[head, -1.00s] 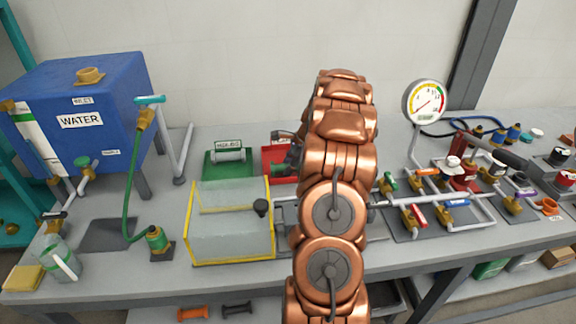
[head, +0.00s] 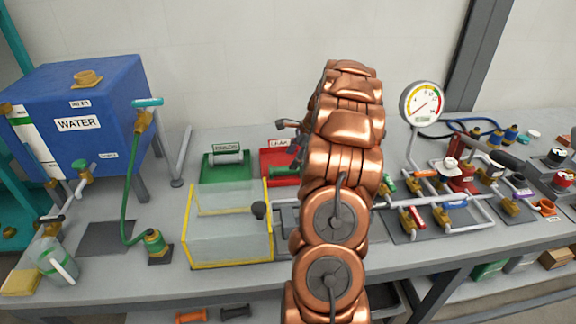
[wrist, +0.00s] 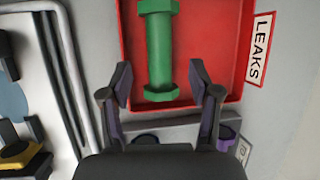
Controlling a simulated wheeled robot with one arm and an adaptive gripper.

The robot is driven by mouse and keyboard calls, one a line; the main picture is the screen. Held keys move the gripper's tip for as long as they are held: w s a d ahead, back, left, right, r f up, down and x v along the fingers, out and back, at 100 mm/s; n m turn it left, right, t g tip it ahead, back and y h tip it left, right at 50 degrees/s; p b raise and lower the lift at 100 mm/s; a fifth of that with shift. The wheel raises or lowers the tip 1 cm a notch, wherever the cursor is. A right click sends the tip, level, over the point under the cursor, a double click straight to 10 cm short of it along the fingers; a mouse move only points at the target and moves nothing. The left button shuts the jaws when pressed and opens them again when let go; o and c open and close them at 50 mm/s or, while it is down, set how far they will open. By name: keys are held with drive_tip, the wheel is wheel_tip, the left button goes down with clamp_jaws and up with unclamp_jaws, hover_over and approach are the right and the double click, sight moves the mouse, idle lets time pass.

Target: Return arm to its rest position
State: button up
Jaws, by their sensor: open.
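My gripper (wrist: 160,88) is open and empty in the wrist view. Its two fingers stand apart on either side of the lower end of a green spool-shaped part (wrist: 160,50). That part lies in a red tray (wrist: 215,60) with a LEAKS label (wrist: 260,48) beside it. I cannot tell the height of the fingers above the tray. In the head view my copper arm rises through the middle and hides most of the gripper. The red tray (head: 268,160) and the green part (head: 284,171) show just left of the arm.
A green tray (head: 214,175) with a grey-green part sits left of the red one. A yellow-edged clear box (head: 228,250) stands in front. A blue water tank (head: 75,125) is at left. A pressure gauge (head: 421,103) and piping with valves (head: 450,205) stand at right.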

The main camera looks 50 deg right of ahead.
drive_tip(key=v, duration=0.6)
drive_tip(key=shift+r, duration=0.25)
drive_tip(key=shift+s, duration=0.1)
